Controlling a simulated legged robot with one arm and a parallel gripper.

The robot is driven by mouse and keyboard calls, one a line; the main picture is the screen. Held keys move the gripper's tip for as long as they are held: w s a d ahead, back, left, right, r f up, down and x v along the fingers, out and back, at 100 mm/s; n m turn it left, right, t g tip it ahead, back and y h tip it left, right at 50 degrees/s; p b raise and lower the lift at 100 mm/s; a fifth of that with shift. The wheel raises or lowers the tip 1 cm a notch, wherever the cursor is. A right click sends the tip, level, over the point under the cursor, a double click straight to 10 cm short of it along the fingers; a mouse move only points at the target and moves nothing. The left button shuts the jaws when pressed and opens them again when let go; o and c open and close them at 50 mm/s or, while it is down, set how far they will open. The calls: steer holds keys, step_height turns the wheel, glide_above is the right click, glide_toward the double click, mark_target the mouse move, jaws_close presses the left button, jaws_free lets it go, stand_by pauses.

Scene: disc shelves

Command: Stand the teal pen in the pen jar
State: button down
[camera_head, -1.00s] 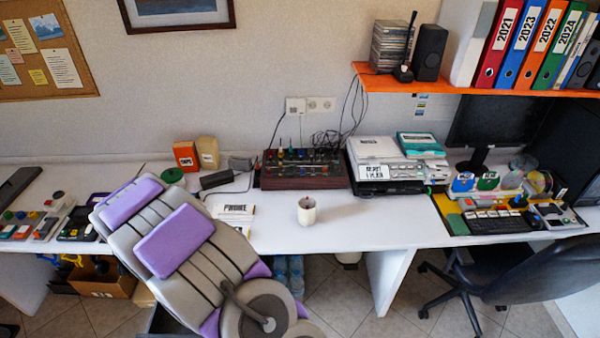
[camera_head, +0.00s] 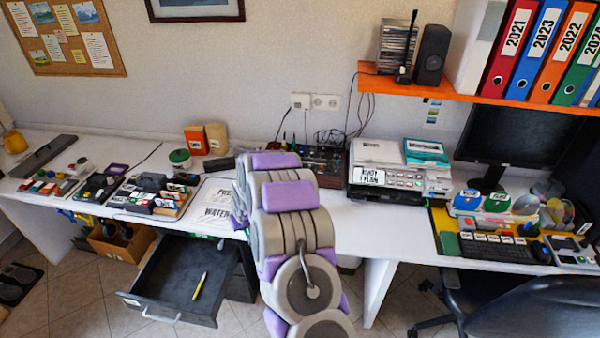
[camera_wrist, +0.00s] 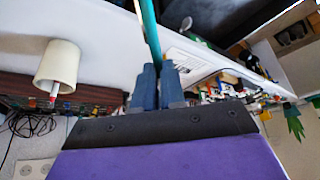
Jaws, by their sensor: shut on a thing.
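In the wrist view, my gripper (camera_wrist: 158,82) is shut on the teal pen (camera_wrist: 149,28), which sticks out past the fingertips. The pen jar (camera_wrist: 58,66), a pale cream cup, is at the left of that view, apart from the pen; the picture looks upside down there. A thin white stick with a reddish part shows at the jar's opening. In the head view my arm hides the gripper, the teal pen and the jar.
An open dark drawer (camera_head: 185,272) with a yellow pen (camera_head: 199,286) in it juts out below the desk (camera_head: 345,225), left of my arm. A dark control box (camera_head: 328,165) and a printer-like device (camera_head: 395,180) stand behind. An office chair (camera_head: 530,305) is at the right.

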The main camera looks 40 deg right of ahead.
steer(key=w+d+r+t+h+b, duration=0.1)
steer(key=w+d+r+t, duration=0.15)
steer(key=d, duration=0.45)
steer(key=w+d+r+t, duration=0.1)
steer(key=d+t, duration=0.2)
steer(key=d, duration=0.3)
steer(key=w+d+r+t+h+b, duration=0.1)
steer(key=w+d+r+t, duration=0.15)
steer(key=d, duration=0.45)
steer(key=s+d+r+t+y, duration=0.2)
steer(key=s+d+r+t, duration=0.15)
steer(key=d, duration=0.35)
step_height(320, 180, down, 12)
steer(key=b, duration=0.4)
steer(key=shift+s+a+n+t, duration=0.25)
steer(key=shift+n+t, duration=0.15)
steer(key=shift+t, duration=0.05)
steer(key=shift+r, duration=0.15)
